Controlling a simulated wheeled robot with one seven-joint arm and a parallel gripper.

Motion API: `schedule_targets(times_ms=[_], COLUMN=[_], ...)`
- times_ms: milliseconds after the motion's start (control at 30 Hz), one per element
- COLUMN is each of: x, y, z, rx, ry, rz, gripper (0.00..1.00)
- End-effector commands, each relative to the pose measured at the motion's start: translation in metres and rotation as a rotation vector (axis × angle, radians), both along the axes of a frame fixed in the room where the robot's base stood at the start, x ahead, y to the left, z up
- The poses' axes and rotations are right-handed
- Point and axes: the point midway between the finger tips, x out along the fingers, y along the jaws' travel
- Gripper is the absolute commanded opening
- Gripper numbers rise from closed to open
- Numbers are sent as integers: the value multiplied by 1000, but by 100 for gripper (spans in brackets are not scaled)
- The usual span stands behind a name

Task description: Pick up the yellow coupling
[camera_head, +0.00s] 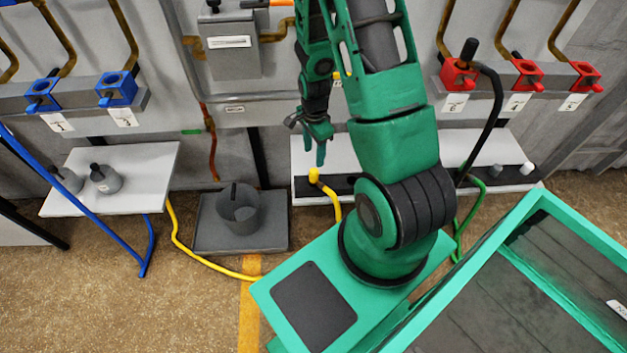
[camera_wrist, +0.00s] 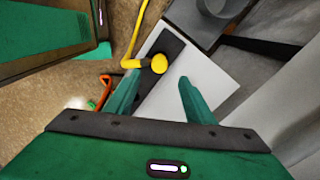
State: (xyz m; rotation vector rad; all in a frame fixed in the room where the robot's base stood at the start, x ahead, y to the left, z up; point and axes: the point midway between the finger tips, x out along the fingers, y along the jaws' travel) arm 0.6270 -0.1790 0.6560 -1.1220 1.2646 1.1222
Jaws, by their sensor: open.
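The yellow coupling (camera_head: 314,175) stands at the front edge of a white shelf in the head view, with a yellow hose running from it. In the wrist view the yellow coupling (camera_wrist: 158,63) shows as a round yellow end beyond the fingertips, on a black strip. My gripper (camera_head: 319,150) is just above and slightly right of it in the head view. In the wrist view my gripper (camera_wrist: 158,84) has its two green fingers apart with nothing between them. I see no contact with the coupling.
The white shelf (camera_head: 305,153) has a black front strip. A grey pot (camera_head: 238,208) stands to its left on a grey base. The yellow hose (camera_head: 190,249) runs along the floor. Red couplers (camera_head: 458,74) are on the wall at right, blue couplers (camera_head: 117,88) at left.

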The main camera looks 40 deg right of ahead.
Motion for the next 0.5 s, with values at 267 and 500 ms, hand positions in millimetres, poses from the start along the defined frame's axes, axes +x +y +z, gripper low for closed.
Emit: schedule_targets(times_ms=[267, 500], x=[-1, 0], y=[0, 0], z=[-32, -54], rx=[2, 2], ry=[3, 1], rz=[-8, -7], gripper=[49, 49])
